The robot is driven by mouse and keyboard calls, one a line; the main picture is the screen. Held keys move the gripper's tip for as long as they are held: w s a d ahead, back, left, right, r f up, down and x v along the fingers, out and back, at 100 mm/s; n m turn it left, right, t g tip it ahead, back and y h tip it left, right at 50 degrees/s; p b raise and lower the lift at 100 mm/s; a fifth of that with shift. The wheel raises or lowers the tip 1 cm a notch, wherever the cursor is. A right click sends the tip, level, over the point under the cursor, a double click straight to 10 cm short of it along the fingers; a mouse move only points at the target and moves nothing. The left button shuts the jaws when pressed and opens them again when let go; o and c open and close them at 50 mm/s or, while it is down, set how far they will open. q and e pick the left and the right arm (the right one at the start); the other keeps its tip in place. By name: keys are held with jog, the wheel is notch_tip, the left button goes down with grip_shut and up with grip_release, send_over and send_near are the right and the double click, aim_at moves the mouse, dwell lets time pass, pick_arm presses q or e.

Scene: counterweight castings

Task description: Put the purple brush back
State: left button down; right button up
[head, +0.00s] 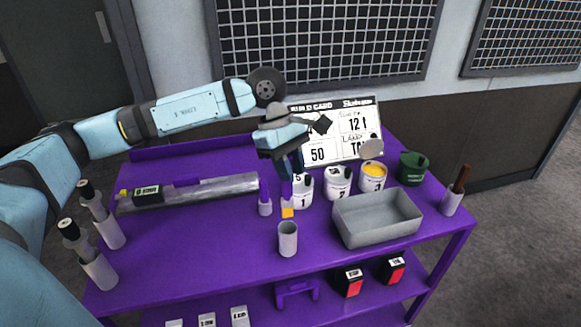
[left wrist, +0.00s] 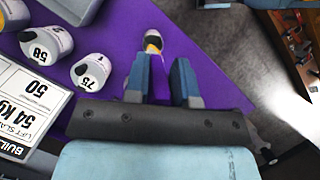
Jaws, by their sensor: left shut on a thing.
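The purple brush (head: 287,190) hangs handle up, with its yellow bristle end (head: 287,212) pointing down. My left gripper (head: 288,168) is shut on its handle. The bristle end shows just above and behind the open grey cup (head: 288,240) in the head view; I cannot tell if it is exactly over the mouth. In the left wrist view, the yellow end (left wrist: 152,48) lies beyond my left fingertips (left wrist: 160,65), close to a grey cup (left wrist: 153,35). The handle there blends with the purple table. My right gripper is not in view.
A small holder with a purple top (head: 265,205) is close on the left. A brown-handled tool stands in a cup (head: 452,203).

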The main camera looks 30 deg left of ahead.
aim_at(291, 207)
pick_arm(q)
notch_tip(291, 207, down, 3)
jog(key=shift+r+b, duration=0.2)
jog(key=shift+b, duration=0.7)
notch_tip(291, 207, down, 4)
jog(key=b, duration=0.3)
jog(key=shift+b, duration=0.3)
notch_tip(291, 207, down, 2)
jog(key=shift+b, duration=0.9)
jog(key=shift+f+b, duration=0.8)
jog(key=shift+f, duration=0.05)
jog(key=shift+f+b, duration=0.35)
jog(key=shift+f, duration=0.1)
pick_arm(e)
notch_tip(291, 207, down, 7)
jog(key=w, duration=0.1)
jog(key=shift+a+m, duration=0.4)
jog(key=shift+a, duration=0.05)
pick_arm(q)
jog(key=shift+f, duration=0.1)
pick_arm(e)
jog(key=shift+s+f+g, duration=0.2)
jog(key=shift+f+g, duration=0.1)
